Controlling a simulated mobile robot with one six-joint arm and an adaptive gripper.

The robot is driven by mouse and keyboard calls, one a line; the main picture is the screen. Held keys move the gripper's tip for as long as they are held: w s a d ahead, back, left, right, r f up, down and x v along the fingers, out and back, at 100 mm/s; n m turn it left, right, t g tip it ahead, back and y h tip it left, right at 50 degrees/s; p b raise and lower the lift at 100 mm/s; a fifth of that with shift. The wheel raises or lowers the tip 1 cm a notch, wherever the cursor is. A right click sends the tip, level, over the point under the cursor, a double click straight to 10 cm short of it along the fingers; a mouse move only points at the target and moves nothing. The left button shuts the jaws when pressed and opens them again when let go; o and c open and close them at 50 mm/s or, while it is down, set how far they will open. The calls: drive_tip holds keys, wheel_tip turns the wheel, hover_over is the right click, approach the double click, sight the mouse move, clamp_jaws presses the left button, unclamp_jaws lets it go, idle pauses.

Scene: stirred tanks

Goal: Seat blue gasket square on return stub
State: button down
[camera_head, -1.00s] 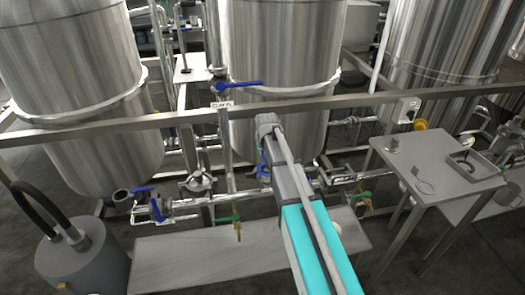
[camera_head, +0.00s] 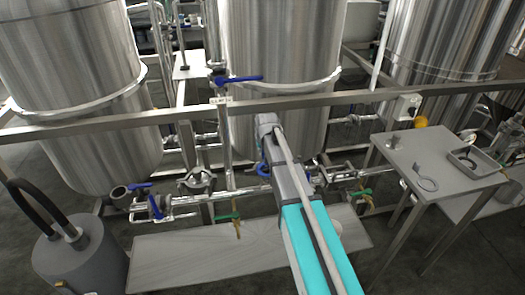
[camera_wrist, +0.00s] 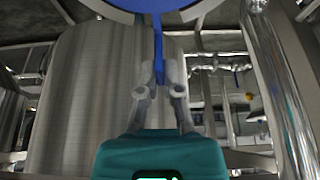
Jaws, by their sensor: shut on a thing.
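The blue gasket (camera_head: 262,170) shows in the head view as a small blue ring at the far end of my arm. In the wrist view its blue disc or ring (camera_wrist: 158,4) fills the top edge, partly cut off, with a blue strip running down from it. My gripper (camera_wrist: 160,75) is shut on that strip. In the head view my gripper (camera_head: 266,160) is partly hidden by my own arm, in front of the middle tank. An open pipe end (camera_head: 119,192) shows at the lower left; I cannot tell which fitting is the return stub.
A horizontal rail (camera_head: 90,129) crosses in front of the tanks. Pipes with blue-handled valves (camera_head: 156,207) run low at the left. A grey canister (camera_head: 80,262) stands at the lower left.

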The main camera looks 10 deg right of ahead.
drive_tip(key=shift+f+b, duration=0.5)
drive_tip(key=shift+f, duration=0.05)
drive_tip(key=c, duration=0.7)
unclamp_jaws()
drive_tip(key=shift+r, duration=0.2)
wheel_tip(320, 180, up, 9)
drive_tip(key=p, duration=0.9)
drive_tip(key=shift+f, duration=0.2)
drive_tip(key=s+g, duration=0.1)
drive_tip(key=s, duration=0.8)
drive_tip(key=s+g, duration=0.2)
drive_tip(key=s, duration=0.8)
drive_tip(key=s+f+g, duration=0.1)
drive_tip(key=s, duration=0.9)
drive_tip(key=shift+a, duration=0.3)
